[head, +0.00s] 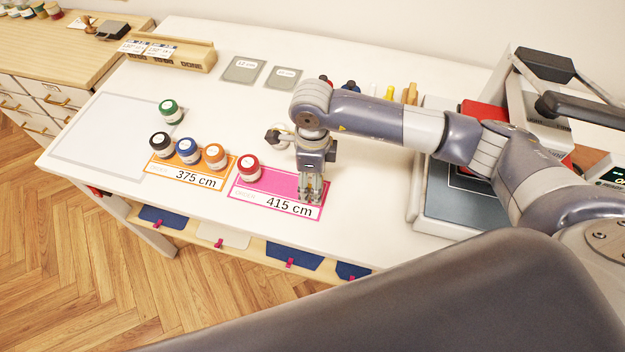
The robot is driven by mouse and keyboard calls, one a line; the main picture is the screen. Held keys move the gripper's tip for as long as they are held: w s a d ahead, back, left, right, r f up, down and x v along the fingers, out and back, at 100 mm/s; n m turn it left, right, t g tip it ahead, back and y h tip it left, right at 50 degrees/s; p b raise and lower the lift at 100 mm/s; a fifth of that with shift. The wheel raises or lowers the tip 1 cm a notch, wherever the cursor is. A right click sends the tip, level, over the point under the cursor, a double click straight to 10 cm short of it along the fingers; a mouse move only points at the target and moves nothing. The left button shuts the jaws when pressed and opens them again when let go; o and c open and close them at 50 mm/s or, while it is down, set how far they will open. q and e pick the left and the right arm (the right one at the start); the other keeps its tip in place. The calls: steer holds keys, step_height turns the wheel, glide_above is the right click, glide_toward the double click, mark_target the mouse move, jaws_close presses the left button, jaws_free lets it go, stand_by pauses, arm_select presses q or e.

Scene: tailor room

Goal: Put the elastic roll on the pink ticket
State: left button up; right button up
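The pink ticket (262,197), marked 415 cm, lies on the white table. A red-topped elastic roll (248,168) stands at its upper left end. An orange ticket (160,174), marked 375 cm, lies to its left. Black (160,145), blue-topped (188,151) and orange-topped (214,157) rolls stand in a row along it. A green-topped roll (171,111) stands alone further back. My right gripper (312,194) points down at the right end of the pink ticket and covers part of it. Its fingers look close together; whether anything is between them is unclear. My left gripper is not in view.
A pale translucent sheet (105,135) lies at the table's left. Two grey cards (243,69) and a wooden holder (180,57) are at the back. A press-like machine (455,205) stands at the right. The table's front edge is clear.

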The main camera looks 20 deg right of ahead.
step_height(320, 180, up, 10)
steer(key=b, duration=0.3)
steer(key=shift+f, duration=0.1)
steer(key=shift+r, duration=0.6)
